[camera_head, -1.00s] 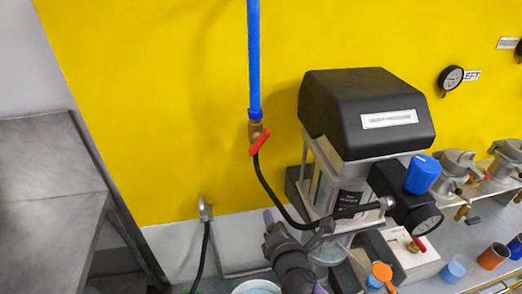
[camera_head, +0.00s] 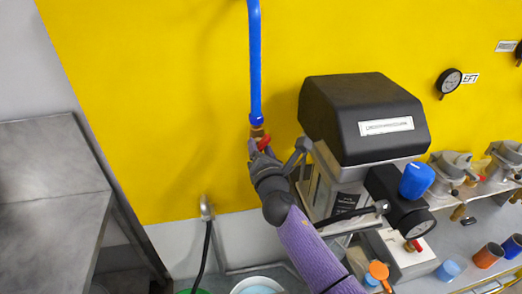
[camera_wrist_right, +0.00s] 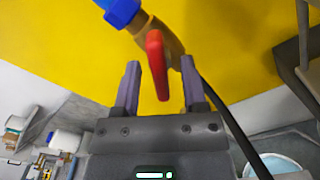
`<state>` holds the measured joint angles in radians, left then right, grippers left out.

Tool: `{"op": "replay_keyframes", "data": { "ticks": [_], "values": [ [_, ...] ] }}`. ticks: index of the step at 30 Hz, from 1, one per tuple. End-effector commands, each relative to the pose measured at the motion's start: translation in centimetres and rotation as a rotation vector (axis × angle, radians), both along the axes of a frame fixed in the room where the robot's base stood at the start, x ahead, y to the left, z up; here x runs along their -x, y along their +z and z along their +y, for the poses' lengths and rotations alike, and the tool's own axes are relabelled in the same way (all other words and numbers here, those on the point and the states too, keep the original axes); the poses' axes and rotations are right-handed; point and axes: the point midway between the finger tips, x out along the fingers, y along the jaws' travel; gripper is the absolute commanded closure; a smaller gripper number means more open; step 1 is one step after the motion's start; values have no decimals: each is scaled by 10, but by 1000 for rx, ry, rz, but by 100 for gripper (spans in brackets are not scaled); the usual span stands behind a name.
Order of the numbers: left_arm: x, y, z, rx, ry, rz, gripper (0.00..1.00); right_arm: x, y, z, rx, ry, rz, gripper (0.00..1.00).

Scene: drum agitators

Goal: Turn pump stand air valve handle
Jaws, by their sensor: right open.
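The red valve handle (camera_head: 264,143) sits on a brass valve (camera_head: 257,132) at the lower end of a blue air hose (camera_head: 255,60), in front of the yellow wall. My right gripper (camera_head: 256,154) is right below the valve in the head view and partly covers it. In the right wrist view, the red handle (camera_wrist_right: 157,64) points down between the two open fingers of my right gripper (camera_wrist_right: 161,80). I see a gap on both sides of the handle. My left gripper is not in view.
The pump stand with its black hood (camera_head: 365,115) stands just right of my right arm. A blue knob (camera_head: 417,181) and a gauge (camera_head: 417,222) are on its front. A black hose (camera_wrist_right: 225,110) runs down from the valve. Several cups stand at the lower right.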

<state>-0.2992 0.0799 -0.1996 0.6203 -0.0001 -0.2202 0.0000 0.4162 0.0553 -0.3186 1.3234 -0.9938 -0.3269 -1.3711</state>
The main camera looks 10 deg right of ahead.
Motion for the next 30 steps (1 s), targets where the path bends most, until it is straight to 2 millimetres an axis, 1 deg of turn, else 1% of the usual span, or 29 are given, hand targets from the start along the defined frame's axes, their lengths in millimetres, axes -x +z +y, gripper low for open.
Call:
{"op": "replay_keyframes", "data": {
  "ticks": [1,2,3,5,6,9,22,26,30],
  "values": [
    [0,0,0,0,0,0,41,0,0,0,0,0,0,46],
    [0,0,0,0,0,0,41,0,0,0,0,0,0,50],
    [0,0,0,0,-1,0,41,0,0,0,0,0,0,58],
    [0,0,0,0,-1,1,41,0,0,0,0,0,0,71],
    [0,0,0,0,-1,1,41,0,0,0,0,0,0,79],
    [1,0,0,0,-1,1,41,0,0,0,0,0,0,100],
    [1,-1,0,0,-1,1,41,0,0,0,-25,0,0,100],
    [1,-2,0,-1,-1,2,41,1,-1,0,-80,0,0,100],
    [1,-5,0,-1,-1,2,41,1,-1,0,-178,0,-1,100]
  ]
}}
